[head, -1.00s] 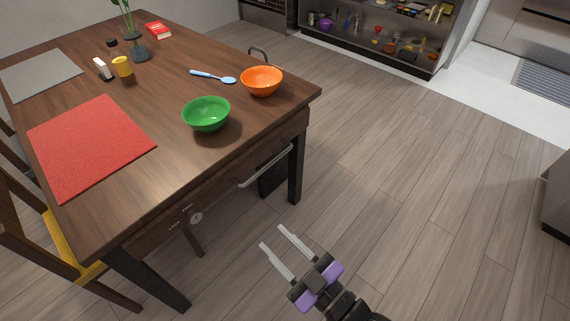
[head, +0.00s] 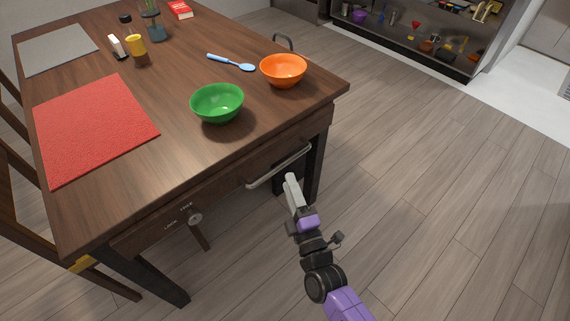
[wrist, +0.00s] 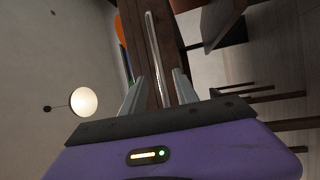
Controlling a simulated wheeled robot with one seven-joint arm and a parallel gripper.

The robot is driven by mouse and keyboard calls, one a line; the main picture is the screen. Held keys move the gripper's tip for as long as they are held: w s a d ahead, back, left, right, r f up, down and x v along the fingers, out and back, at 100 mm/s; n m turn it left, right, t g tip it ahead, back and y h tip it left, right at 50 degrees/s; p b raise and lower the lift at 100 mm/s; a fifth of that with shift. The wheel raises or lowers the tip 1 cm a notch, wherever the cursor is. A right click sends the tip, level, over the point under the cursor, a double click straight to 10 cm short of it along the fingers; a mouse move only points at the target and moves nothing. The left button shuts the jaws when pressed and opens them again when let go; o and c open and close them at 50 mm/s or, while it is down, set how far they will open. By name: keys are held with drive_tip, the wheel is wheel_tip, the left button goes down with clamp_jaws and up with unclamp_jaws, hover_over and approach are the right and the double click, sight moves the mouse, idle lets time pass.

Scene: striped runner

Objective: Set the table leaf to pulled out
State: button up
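The dark wooden table (head: 175,95) fills the left of the head view. The leaf's front panel (head: 228,187) lies close under the table top's near edge, with no pulled-out surface showing. A metal bar handle (head: 278,166) is on this panel; it also shows in the wrist view (wrist: 153,42). A round knob (head: 195,219) with small labels sits left of the handle; its setting is too small to tell. My gripper (head: 291,179) is just in front of the handle. In the wrist view my gripper (wrist: 159,76) is open, with the bar lying between its fingers in the picture; contact cannot be told.
A green bowl (head: 217,103), an orange bowl (head: 283,70) and a blue spoon (head: 231,62) stand near the table's handle side. A red placemat (head: 92,128) lies at left. A chair (head: 35,205) is at the left side. The floor (head: 430,200) right of the table is clear.

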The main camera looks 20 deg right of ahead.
sight(282, 164)
drive_tip(key=b+x, duration=0.1)
drive_tip(key=x, duration=0.5)
drive_tip(key=shift+w+r+b, duration=0.1)
drive_tip(key=shift+w+b, duration=0.25)
drive_tip(key=shift+w, duration=0.05)
drive_tip(key=shift+c, duration=0.3)
clamp_jaws()
idle(0.8)
